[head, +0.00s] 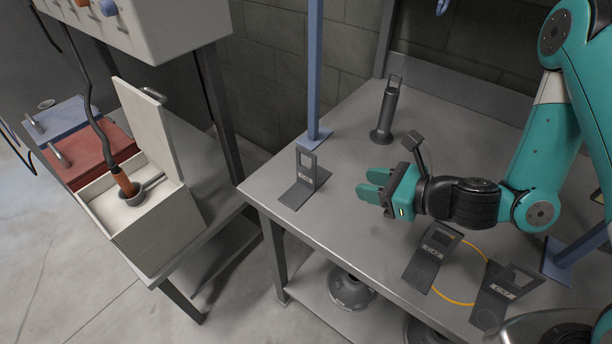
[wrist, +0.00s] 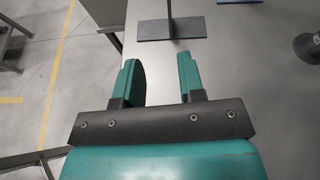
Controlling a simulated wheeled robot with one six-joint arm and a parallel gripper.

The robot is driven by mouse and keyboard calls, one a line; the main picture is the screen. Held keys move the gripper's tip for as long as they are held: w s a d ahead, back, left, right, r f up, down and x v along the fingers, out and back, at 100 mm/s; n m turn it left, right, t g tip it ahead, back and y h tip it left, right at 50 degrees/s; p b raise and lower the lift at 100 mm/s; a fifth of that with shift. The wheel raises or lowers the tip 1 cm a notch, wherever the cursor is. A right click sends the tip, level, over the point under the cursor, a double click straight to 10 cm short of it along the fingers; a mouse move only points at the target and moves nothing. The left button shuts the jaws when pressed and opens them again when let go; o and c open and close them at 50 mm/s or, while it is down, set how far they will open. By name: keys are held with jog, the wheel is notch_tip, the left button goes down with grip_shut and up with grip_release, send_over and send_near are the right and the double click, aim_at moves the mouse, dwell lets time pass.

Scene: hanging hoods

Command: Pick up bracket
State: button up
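A dark grey L-shaped bracket (head: 297,194) stands near the left front corner of the table. It has a flat foot and an upright plate with a window. In the wrist view the bracket (wrist: 152,30) shows at the top, ahead of the fingertips. Two similar brackets, one nearer the middle (head: 420,270) and one at the right (head: 488,311), stand along the front edge. My gripper (head: 364,184) is to the right of the left bracket, pointing at it and apart from it. In the wrist view my gripper (wrist: 160,75) is open, with nothing between its fingers.
A grey table (head: 345,225) is mostly clear around the left bracket. A blue post (head: 314,75) and a dark handled cylinder (head: 386,115) stand behind. A yellow ring (head: 483,255) lies by the other brackets. An open white box (head: 160,232) is on the left bench.

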jog(key=f+m, duration=0.1)
jog(key=b, duration=0.7)
send_near(311, 188)
jog(key=shift+h, duration=0.3)
jog(key=w+a+r, duration=0.1)
jog(key=a, duration=0.1)
jog(key=w+a+r, duration=0.1)
jog(key=a+r, duration=0.1)
jog(key=shift+w+r, duration=0.2)
jog(key=shift+r, duration=0.05)
jog(key=shift+t, duration=0.3)
jog(key=shift+d+f+p+x, duration=0.1)
jog(key=shift+f+p+x, duration=0.15)
jog(key=shift+x, duration=0.75)
jog(key=shift+d+f+p+x, duration=0.15)
jog(key=shift+p+x, duration=0.15)
jog(key=shift+x, duration=0.7)
jog(key=shift+d+f+p+x, duration=0.15)
jog(key=shift+p+x, duration=0.15)
jog(key=shift+x, duration=0.7)
jog(key=shift+a, duration=0.1)
grip_shut()
